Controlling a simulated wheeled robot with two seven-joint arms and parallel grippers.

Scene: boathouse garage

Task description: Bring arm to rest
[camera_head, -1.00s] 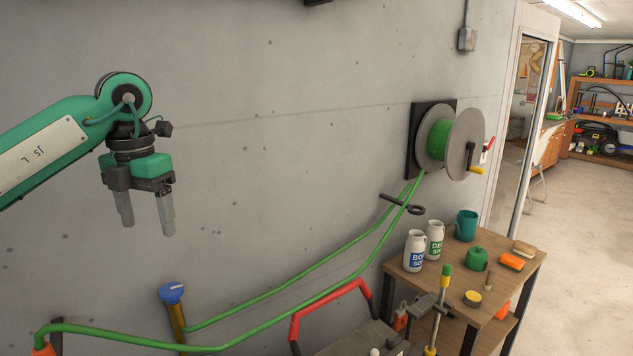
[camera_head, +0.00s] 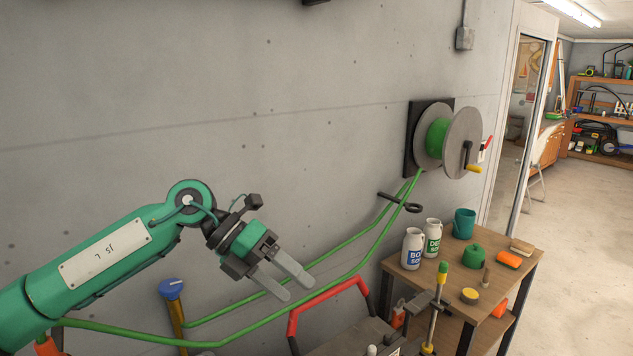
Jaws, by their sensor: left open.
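My left arm (camera_head: 110,260) is green and reaches in from the left edge in front of the wall. Its gripper (camera_head: 293,286) is open and empty, with its two grey fingers pointing down and to the right. In the picture the fingers overlap the green hose (camera_head: 345,245); I cannot tell whether they touch it. My right gripper is not in view.
A hose reel (camera_head: 440,140) hangs on the wall. A wooden table (camera_head: 425,277) at the right holds bottles, a teal mug (camera_head: 464,223) and small items. A red handle (camera_head: 325,298) and a blue-capped post (camera_head: 172,290) stand low. Floor at the right is clear.

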